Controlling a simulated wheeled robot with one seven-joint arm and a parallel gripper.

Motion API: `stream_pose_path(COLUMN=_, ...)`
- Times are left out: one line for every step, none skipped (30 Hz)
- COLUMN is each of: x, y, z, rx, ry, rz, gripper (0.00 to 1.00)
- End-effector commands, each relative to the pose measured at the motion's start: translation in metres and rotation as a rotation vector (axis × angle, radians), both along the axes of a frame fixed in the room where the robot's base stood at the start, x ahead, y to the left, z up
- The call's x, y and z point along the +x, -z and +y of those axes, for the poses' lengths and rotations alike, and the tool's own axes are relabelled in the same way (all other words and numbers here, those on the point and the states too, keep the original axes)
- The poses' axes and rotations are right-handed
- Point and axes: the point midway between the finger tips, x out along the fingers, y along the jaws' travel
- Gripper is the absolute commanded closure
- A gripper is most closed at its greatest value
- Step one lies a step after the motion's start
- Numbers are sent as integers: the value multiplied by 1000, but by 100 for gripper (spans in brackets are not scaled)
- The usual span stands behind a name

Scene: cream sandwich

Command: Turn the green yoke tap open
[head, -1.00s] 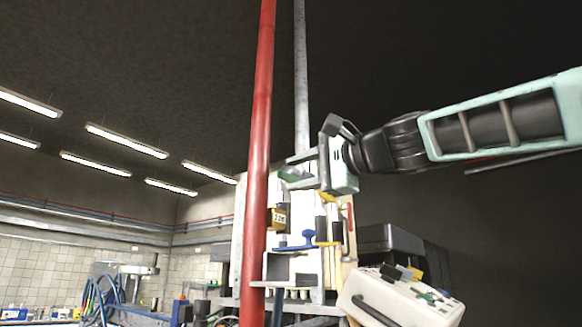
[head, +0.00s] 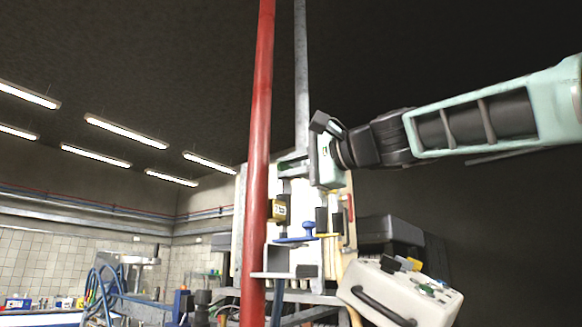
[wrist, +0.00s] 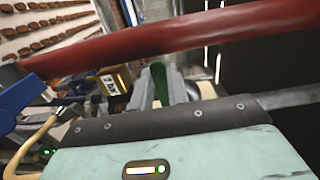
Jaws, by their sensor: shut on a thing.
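The green yoke tap shows in the wrist view as an upright green handle (wrist: 158,78) between my two grey fingers. My gripper (wrist: 161,90) is shut on this handle. In the head view my gripper (head: 291,167) reaches in from the right, just right of the red pipe and in front of the pale board. The tap cannot be made out there. The tap's lower part is hidden behind my gripper in the wrist view.
A red vertical pipe (head: 258,140) stands close left of my gripper, with a grey pipe (head: 301,80) behind. Below are a yellow-black box (head: 278,209), a blue handle (head: 295,240) and a tilted white case (head: 400,293). The upper left is open room.

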Motion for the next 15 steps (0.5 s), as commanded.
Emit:
stream_pose_path(x=0, y=2, z=-1, rx=-7, ry=1, rz=-10, gripper=100)
stream_pose_path(x=1, y=3, z=-1, rx=-12, ry=2, rz=-17, gripper=100)
stream_pose_path(x=1, y=5, z=-1, rx=-21, ry=1, rz=-29, gripper=100)
stream_pose_path(x=1, y=6, z=-1, rx=-30, ry=1, rz=-40, gripper=100)
stream_pose_path(x=1, y=7, z=-1, rx=-40, ry=2, rz=-53, gripper=100)
stream_pose_path(x=1, y=8, z=-1, rx=-54, ry=3, rz=-71, gripper=100)
stream_pose_path(x=1, y=10, z=-1, rx=-66, ry=3, rz=-87, gripper=100)
stream_pose_path(x=2, y=11, z=-2, rx=-79, ry=4, rz=-103, gripper=100)
stream_pose_path(x=2, y=13, z=-2, rx=-98, ry=3, rz=-127, gripper=100)
stream_pose_path(x=2, y=14, z=-2, rx=-113, ry=4, rz=-147, gripper=100)
stream_pose_path(x=2, y=16, z=-2, rx=-128, ry=4, rz=-166, gripper=100)
stream_pose_path(x=3, y=18, z=-3, rx=-150, ry=4, rz=-194, gripper=100)
stream_pose_path(x=3, y=19, z=-3, rx=-167, ry=3, rz=-216, gripper=100)
stream_pose_path(x=3, y=21, z=-3, rx=-185, ry=4, rz=-237, gripper=100)
stream_pose_path(x=4, y=22, z=-3, rx=-208, ry=4, rz=-268, gripper=100)
